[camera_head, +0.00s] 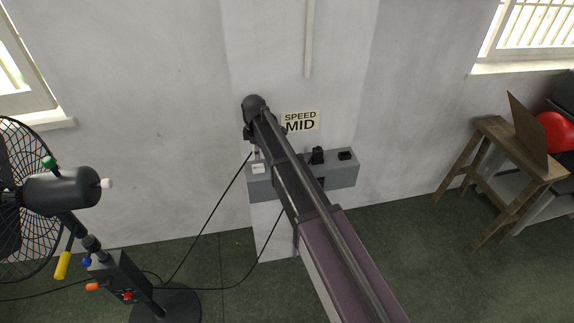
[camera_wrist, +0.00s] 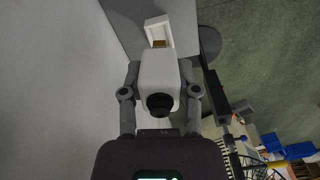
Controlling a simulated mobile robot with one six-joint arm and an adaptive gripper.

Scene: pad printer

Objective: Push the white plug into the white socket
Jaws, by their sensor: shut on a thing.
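The white plug (camera_wrist: 158,72) sits between the fingers of my gripper (camera_wrist: 160,80), which is shut on it. Its dark cable end faces the wrist camera. The white socket (camera_wrist: 157,24) lies straight ahead of the plug in the wrist view. A small brownish patch shows between them; whether the plug touches the socket cannot be told. In the head view the white socket (camera_head: 258,169) is at the left end of the grey box (camera_head: 342,176) on the wall. My gripper (camera_head: 255,143) is just above it, largely hidden by my arm, and the plug is barely visible.
A black plug (camera_head: 317,155) and a black socket (camera_head: 345,155) are on the box's right part. A "SPEED MID" sign (camera_head: 300,121) is above. Black cables (camera_head: 208,217) run to a fan (camera_head: 65,187) at left. A wooden stand (camera_head: 497,150) is at right.

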